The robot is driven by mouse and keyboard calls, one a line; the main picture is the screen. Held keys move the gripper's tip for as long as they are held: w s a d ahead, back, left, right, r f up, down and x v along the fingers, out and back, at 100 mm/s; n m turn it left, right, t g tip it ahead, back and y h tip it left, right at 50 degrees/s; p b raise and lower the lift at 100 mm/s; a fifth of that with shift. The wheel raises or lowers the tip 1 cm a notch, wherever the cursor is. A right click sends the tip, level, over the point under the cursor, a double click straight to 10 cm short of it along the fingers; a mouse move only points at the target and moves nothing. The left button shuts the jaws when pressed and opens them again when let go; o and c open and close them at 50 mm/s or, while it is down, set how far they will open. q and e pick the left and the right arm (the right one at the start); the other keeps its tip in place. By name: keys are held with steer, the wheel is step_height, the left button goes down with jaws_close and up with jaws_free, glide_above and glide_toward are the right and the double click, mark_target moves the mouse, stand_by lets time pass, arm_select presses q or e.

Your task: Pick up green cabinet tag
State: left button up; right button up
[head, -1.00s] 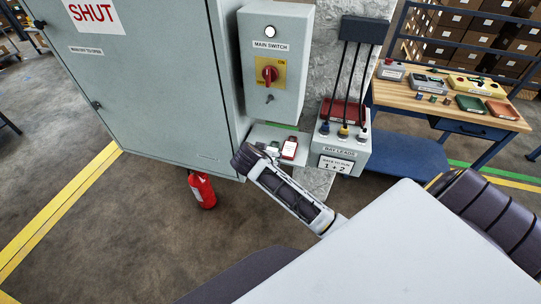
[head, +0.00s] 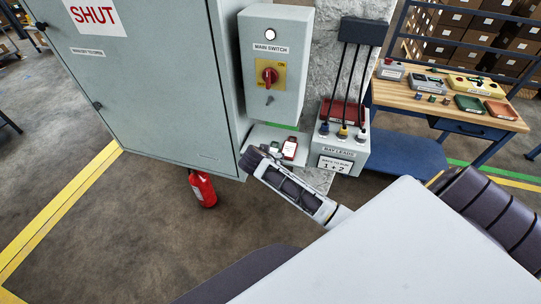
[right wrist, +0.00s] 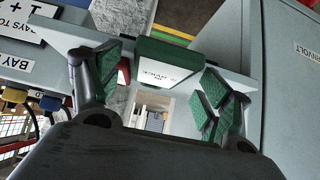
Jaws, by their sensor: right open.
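The green cabinet tag (right wrist: 165,65) shows in the right wrist view as a green and white block with small lettering, at the edge of a grey shelf. My right gripper (right wrist: 160,88) is open, its green-padded fingers to either side of the tag and apart from it. In the head view, my right gripper (head: 268,151) is at the small shelf below the main switch and partly covers the tag. A red tag (head: 289,148) lies just right of it on the shelf. My left gripper is not in view.
The main switch box (head: 271,60) is above the shelf (head: 259,132), with the large grey cabinet (head: 150,90) to its left. The bay leads box (head: 340,150) is close on the right. A red fire extinguisher (head: 203,188) stands below. A workbench (head: 445,100) is further right.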

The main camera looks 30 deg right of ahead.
stand_by(0.3)
steer(key=c, duration=1.1)
steer(key=shift+r, duration=0.1)
steer(key=shift+r+b, duration=0.85)
steer(key=shift+r, duration=4.1)
